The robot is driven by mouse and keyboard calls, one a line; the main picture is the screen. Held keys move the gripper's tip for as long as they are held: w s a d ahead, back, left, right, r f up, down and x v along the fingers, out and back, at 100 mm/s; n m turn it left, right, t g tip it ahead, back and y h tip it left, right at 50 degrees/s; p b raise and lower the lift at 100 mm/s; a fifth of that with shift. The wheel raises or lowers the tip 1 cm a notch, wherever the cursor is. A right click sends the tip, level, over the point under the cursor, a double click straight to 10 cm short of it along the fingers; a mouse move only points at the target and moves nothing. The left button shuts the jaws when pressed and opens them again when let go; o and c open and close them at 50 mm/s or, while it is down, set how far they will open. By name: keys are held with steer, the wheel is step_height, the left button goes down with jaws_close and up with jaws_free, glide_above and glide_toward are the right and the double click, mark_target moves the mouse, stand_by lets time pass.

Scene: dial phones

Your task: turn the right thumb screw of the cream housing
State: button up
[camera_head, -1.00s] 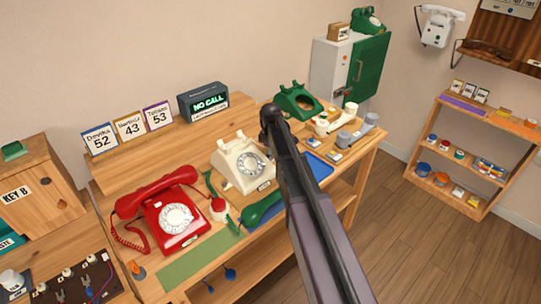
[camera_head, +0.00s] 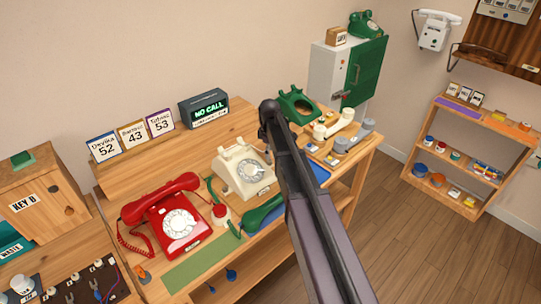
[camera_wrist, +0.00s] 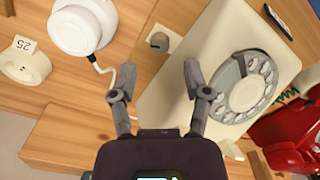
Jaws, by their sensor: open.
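The cream housing (camera_head: 232,180) stands on the bench right of the red phone, its dial facing up. In the wrist view the cream housing (camera_wrist: 207,42) runs diagonally, with its dial (camera_wrist: 243,88) on the right. A grey knob-like thumb screw (camera_wrist: 158,41) sits on a small cream tab at the housing's left edge there, the side away from the red phone. My gripper (camera_wrist: 157,79) is open and empty; the screw shows beyond the gap between its fingertips, apart from them. In the head view the gripper (camera_head: 264,148) hangs beside the housing's right side, partly hidden by my arm.
The red phone (camera_head: 178,222) stands left of the housing, and a green handset (camera_head: 262,214) lies in front. A white rounded part (camera_wrist: 84,26) and a cream ring (camera_wrist: 25,66) lie left in the wrist view. A green phone (camera_head: 297,103) stands behind my arm.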

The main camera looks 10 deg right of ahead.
stand_by(0.4)
steer(key=shift+s+m, duration=0.3)
steer(key=shift+s, duration=0.35)
steer(key=s+m, duration=1.2)
steer(key=s, duration=1.3)
steer(key=shift+w, duration=0.1)
steer(key=shift+c, duration=0.3)
